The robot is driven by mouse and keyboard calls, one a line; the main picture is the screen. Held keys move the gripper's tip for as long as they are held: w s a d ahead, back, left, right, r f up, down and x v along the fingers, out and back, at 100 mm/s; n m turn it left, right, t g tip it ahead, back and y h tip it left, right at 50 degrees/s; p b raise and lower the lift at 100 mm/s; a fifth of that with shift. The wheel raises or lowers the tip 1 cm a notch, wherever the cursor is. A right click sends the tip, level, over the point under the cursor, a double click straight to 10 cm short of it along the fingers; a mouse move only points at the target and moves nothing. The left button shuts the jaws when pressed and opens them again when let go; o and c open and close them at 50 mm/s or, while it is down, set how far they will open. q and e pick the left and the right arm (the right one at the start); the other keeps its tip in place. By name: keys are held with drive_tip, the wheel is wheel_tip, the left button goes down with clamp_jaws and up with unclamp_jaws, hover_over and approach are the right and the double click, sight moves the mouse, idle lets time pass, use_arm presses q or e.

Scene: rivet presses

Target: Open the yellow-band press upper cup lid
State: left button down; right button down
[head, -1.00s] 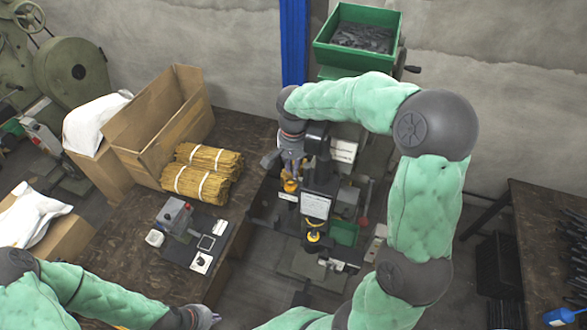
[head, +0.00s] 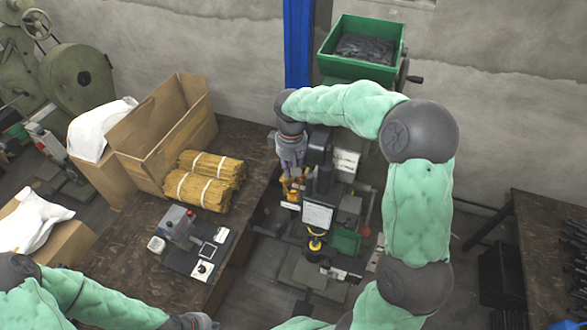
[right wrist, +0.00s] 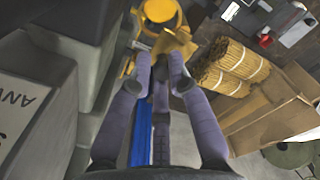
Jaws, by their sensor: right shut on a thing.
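The yellow-band press is the dark machine with a white label plate (head: 318,215) in the head view. Its yellow upper cup (head: 291,195) is on the press's left side, under my right gripper (head: 291,178). In the right wrist view the round yellow cup (right wrist: 160,12) is at the top. A flat yellow lid (right wrist: 176,44) stands up from beside it, between the fingertips of my right gripper (right wrist: 165,75), which is shut on it. The exact contact is partly hidden by the fingers. My left gripper (head: 200,321) is at the bottom edge, partly cut off, and its jaws are unclear.
A lower yellow ring (head: 315,244) sits below the label plate. A green bin (head: 361,70) of dark parts stands behind the press. On the wooden table (head: 120,245) are a cardboard box (head: 160,165), tied brown bundles (head: 205,190) and a small control unit (head: 180,225).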

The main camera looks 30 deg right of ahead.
drive_tip(key=shift+w+a+n, duration=0.2)
drive_tip(key=shift+w+n, duration=0.1)
drive_tip(key=shift+n, duration=0.8)
drive_tip(key=c, duration=1.2)
unclamp_jaws()
wheel_tip(320, 180, up, 12)
drive_tip(key=shift+r, duration=0.1)
